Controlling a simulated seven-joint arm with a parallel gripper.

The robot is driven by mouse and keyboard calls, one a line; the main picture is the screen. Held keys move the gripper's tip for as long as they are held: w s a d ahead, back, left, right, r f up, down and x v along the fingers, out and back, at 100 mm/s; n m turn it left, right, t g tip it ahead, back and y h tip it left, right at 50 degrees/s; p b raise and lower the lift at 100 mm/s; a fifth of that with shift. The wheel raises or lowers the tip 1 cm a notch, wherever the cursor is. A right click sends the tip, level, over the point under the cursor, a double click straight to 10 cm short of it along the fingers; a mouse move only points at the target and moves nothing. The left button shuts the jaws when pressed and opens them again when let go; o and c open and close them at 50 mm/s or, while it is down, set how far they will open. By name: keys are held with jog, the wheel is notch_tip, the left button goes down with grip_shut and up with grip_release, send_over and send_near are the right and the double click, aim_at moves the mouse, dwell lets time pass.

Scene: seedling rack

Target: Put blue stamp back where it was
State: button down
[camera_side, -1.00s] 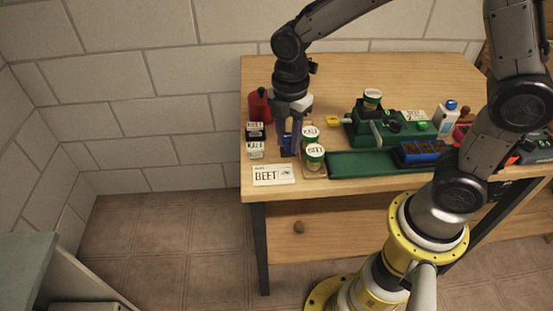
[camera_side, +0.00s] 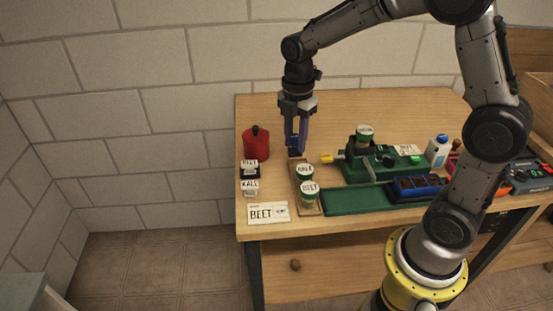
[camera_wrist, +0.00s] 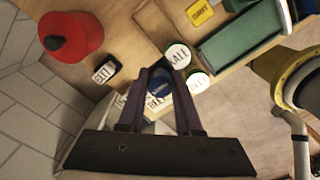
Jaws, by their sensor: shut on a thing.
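My gripper (camera_side: 297,150) is shut on the blue stamp (camera_wrist: 159,87), whose round blue face with small white lettering shows between the fingers in the wrist view. The fingertips are just behind the white-labelled KALE jar (camera_side: 304,172), over or near the far end of the narrow wooden tray (camera_side: 319,208). A BEET jar (camera_side: 309,190) stands in front of it on that tray. I cannot tell whether the stamp touches the tray or table.
Small BEET (camera_side: 250,166) and KALE (camera_side: 249,187) blocks stand left of the tray. A red canister (camera_side: 256,145) is behind them. A BEET card (camera_side: 268,213) lies in front. A green machine (camera_side: 382,165) and green mat (camera_side: 356,201) are to the right. The back table is clear.

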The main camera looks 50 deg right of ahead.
jog(key=w+f, duration=0.6)
jog(key=shift+d+f, duration=0.2)
jog(key=shift+f, duration=1.55)
jog(key=shift+f, duration=0.1)
jog(key=c, duration=0.6)
grip_release()
